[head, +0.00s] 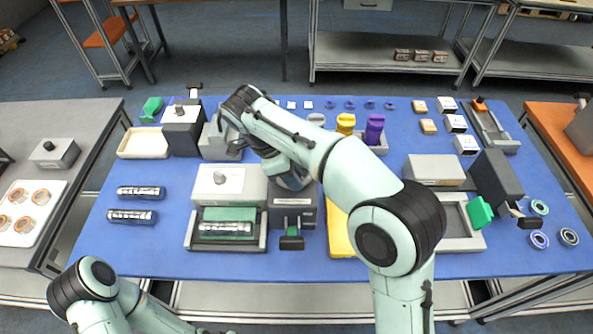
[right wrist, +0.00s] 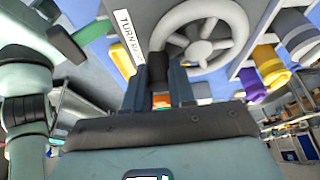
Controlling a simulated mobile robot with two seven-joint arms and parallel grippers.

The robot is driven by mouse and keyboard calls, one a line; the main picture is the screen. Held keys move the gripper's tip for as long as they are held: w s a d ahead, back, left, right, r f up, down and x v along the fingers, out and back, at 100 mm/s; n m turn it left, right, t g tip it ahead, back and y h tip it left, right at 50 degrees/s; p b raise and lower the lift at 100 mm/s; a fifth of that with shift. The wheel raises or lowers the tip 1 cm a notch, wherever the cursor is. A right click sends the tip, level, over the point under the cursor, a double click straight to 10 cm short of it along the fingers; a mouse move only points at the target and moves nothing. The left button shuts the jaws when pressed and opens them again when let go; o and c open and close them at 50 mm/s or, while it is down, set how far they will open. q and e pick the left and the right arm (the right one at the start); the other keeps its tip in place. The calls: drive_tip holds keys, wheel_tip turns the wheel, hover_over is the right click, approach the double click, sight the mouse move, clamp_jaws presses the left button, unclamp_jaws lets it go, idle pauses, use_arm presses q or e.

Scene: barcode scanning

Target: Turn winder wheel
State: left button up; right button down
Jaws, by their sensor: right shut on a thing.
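The winder wheel (right wrist: 205,38) is a pale grey spoked wheel on a grey housing with a white label, in the right wrist view. My right gripper (right wrist: 158,78) is shut on the dark crank knob (right wrist: 157,66) at the wheel's rim. In the head view the winder's dark box (head: 292,215) stands at the middle of the blue table, and my right arm hides most of the wheel and the fingertips. My left arm shows at the lower left of the head view, but its gripper is out of the picture.
Yellow (head: 346,122) and purple (head: 375,130) spools stand behind, and a yellow piece (head: 341,235) lies to the right.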

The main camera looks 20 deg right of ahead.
use_arm(q)
drive_tip(key=shift+w+r, duration=0.1)
drive_tip(key=shift+r, duration=0.05)
use_arm(e)
drive_tip(key=shift+a+m, duration=0.15)
drive_tip(key=shift+m, duration=0.15)
drive_tip(key=c, duration=1.2)
unclamp_jaws()
drive_tip(key=shift+r, duration=0.1)
use_arm(q)
drive_tip(key=w+r+p, duration=0.3)
drive_tip(key=w+r, duration=0.1)
drive_tip(key=w, duration=0.1)
drive_tip(key=shift+r+t+p, duration=0.35)
drive_tip(key=shift+r+t, duration=0.05)
use_arm(e)
drive_tip(key=v, duration=1.3)
drive_tip(key=shift+w+r, duration=0.1)
drive_tip(key=shift+w, duration=0.05)
